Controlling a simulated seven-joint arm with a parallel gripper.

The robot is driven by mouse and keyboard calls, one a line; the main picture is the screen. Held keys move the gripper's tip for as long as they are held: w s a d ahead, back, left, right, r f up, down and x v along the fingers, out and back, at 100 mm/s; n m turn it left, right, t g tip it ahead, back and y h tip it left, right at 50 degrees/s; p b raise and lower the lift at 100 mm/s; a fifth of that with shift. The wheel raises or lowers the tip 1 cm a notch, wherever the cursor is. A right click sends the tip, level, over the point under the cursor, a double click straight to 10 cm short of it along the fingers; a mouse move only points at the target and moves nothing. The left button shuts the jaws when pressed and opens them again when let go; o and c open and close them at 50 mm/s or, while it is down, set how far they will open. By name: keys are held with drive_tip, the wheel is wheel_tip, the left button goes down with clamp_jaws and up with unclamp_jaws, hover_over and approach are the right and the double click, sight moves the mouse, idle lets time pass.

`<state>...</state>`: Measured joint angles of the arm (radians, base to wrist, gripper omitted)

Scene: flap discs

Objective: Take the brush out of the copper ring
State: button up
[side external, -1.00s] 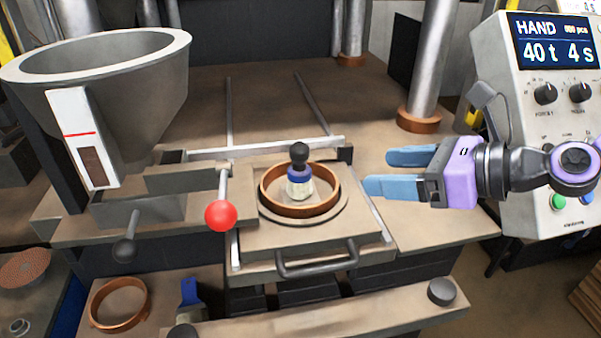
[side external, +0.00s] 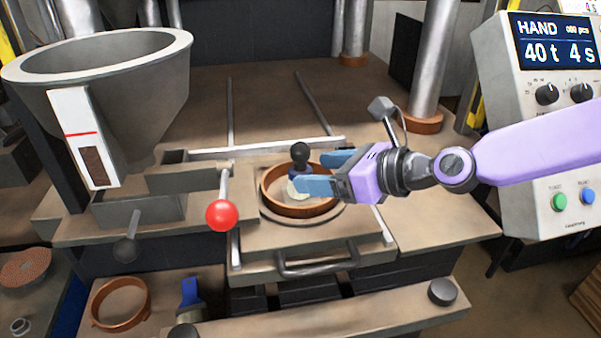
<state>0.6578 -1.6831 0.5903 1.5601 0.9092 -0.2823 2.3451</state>
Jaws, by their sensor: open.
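The brush (side external: 300,154) stands upright inside the copper ring (side external: 278,206). It has a dark round knob on top, a blue collar and a pale lower part. The ring sits on the sliding plate in the middle. My gripper (side external: 318,172) is open and comes in from the right. Its blue fingers reach over the ring's right rim to the brush at collar height. The near finger covers part of the collar and pale body. The far finger shows behind and to the right. I cannot tell if either finger touches the brush.
A lever with a red ball (side external: 221,215) stands close left of the ring, below a grey hopper (side external: 110,85). A handle (side external: 318,264) is at the plate's front. Another copper ring (side external: 121,303) and a blue-handled tool (side external: 190,292) lie at lower left. A control box (side external: 550,120) is at right.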

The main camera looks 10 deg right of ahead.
sight(308, 172)
drive_tip(key=shift+x, duration=2.55)
drive_tip(key=shift+w+d, duration=0.1)
drive_tip(key=c, duration=1.1)
